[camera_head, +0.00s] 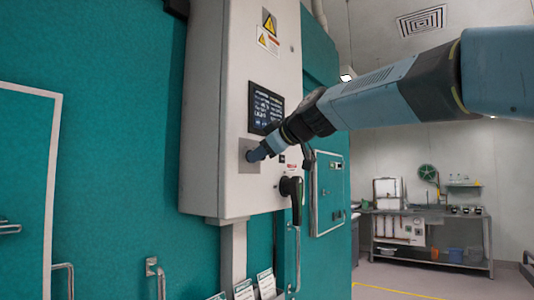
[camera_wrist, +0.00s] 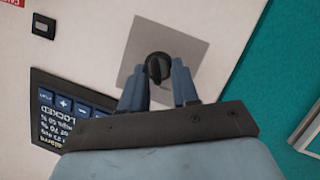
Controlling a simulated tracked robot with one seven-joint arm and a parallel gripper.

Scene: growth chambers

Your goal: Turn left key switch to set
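The left key switch (camera_wrist: 158,67) is a round black knob on a square grey plate (camera_wrist: 142,45). In the head view the plate (camera_head: 247,157) sits low on the left of the white control box's front, and my gripper tip covers the knob. My gripper (camera_wrist: 160,80) reaches the switch with one blue finger on each side of the knob. The fingers stand apart, and I cannot tell whether they touch it. In the head view my gripper (camera_head: 255,155) is at the plate. The display (camera_wrist: 75,110) reads "LOCKED" in the wrist view.
The white control box (camera_head: 220,90) is on the teal chamber wall (camera_head: 110,80). A dark screen (camera_head: 265,107) is above the switch. A black lever handle (camera_head: 293,190) is low on the right. Document holders (camera_head: 265,284) are below. A bench (camera_head: 425,213) stands far right.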

